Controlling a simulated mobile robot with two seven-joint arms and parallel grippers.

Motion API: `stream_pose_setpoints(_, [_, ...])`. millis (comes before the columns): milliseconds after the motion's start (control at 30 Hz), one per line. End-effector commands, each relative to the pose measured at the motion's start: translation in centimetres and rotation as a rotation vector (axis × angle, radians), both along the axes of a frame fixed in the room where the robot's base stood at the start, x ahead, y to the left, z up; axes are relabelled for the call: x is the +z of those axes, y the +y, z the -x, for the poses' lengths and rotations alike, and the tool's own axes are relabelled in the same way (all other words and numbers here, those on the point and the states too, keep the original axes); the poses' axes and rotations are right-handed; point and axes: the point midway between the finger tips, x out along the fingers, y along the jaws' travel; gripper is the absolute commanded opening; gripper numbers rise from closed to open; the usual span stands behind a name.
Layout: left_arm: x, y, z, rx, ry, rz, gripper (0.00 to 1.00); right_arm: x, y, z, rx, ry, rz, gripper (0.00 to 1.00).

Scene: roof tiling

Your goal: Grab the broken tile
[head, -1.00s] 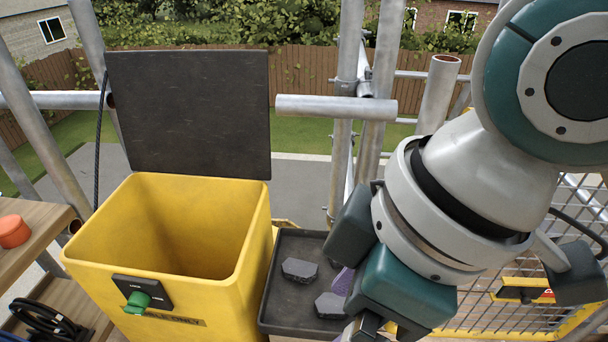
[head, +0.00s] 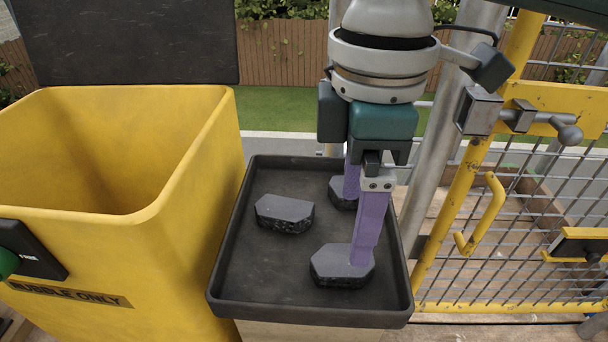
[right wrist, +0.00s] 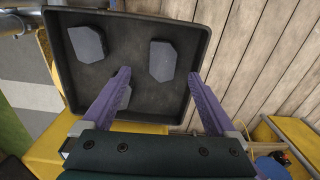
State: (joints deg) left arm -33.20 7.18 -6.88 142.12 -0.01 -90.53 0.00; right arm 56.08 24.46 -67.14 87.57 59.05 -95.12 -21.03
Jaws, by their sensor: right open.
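Three dark grey slate pieces with rough edges lie apart in a black tray: one at left (head: 285,213), one at front (head: 338,268), one at back (head: 338,192). They also show in the right wrist view, at left (right wrist: 88,43), at upper middle (right wrist: 163,60) and partly behind a finger (right wrist: 124,98). My right gripper (head: 357,230) points down over the tray, its purple fingers open and empty. One finger overlaps the front piece in the head view, the other partly hides the back piece. I cannot tell if they touch. My left gripper is not in view.
The black tray (head: 275,300) has a raised rim. A yellow rubble bin (head: 190,250) with its dark lid (head: 130,40) raised stands close on the left. A yellow mesh gate (head: 480,240) and a scaffold pole (head: 428,170) stand on the right.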

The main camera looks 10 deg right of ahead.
Motion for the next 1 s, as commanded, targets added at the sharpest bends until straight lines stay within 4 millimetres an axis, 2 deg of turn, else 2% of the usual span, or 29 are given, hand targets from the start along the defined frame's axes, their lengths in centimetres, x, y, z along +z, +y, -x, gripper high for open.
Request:
stream_pose_setpoints(33, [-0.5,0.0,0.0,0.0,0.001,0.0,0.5,-1.1,0.0,0.1,0.0,0.002,0.0,0.92])
stream_pose_setpoints(400, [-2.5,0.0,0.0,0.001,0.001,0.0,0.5,-6.2,0.6,0.5,0.0,0.001,0.001,0.92])
stream_pose_setpoints(500, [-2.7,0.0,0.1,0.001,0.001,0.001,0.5,-6.8,0.6,0.5,0.001,0.0,-0.001,0.92])
stream_pose_setpoints(733, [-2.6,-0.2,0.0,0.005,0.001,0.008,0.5,-6.8,0.6,0.5,0.002,-0.001,-0.001,0.92])
stream_pose_setpoints(1000, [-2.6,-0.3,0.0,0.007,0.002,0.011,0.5,-6.8,0.6,0.5,0.001,-0.001,-0.001,0.62])
